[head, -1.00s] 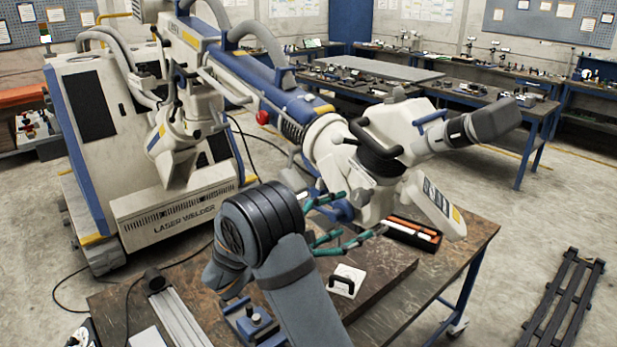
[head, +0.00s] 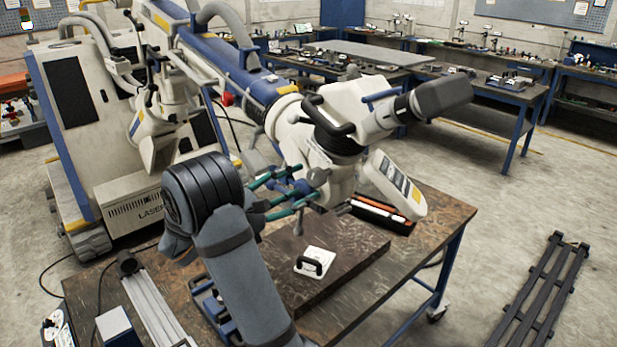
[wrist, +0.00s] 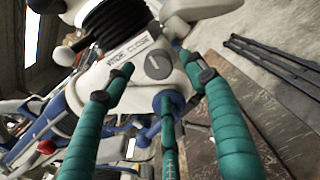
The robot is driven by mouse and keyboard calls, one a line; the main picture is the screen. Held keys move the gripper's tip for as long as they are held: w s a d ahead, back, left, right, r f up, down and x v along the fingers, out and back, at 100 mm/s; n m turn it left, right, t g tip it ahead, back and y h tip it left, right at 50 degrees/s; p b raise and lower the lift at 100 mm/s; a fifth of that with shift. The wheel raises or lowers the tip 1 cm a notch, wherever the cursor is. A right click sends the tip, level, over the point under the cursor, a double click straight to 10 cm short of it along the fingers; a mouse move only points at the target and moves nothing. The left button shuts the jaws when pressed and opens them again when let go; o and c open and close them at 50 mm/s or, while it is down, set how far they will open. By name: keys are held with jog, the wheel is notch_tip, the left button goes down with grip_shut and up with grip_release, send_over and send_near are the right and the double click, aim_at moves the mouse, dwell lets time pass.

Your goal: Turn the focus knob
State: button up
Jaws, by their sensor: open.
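The microscope head (head: 345,105) is cream-coloured and hangs on a blue and white arm above the workbench. In the wrist view, its body has a lettered label, a grey slotted disc and, below that, a round blue knob (wrist: 172,101), which one finger partly covers. I cannot tell for certain which is the focus knob. My gripper (head: 307,184) has teal fingers and is open at the near lower side of the head. In the wrist view, my gripper (wrist: 158,78) has its fingers spread around the disc and blue knob. I cannot tell whether they touch.
The brown workbench (head: 440,215) carries a white block with a black handle (head: 314,262) and a black tray of orange and white items (head: 382,213). A large laser welder (head: 95,130) stands at left. A black slatted rack (head: 530,290) lies on the floor at right.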

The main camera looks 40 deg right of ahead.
aim_at(312, 182)
jog(key=d+p, duration=0.1)
jog(key=d, duration=0.4)
jog(key=shift+w, duration=0.15)
jog(key=c, duration=0.4)
jog(key=shift+f, duration=0.1)
jog(key=c, duration=0.7)
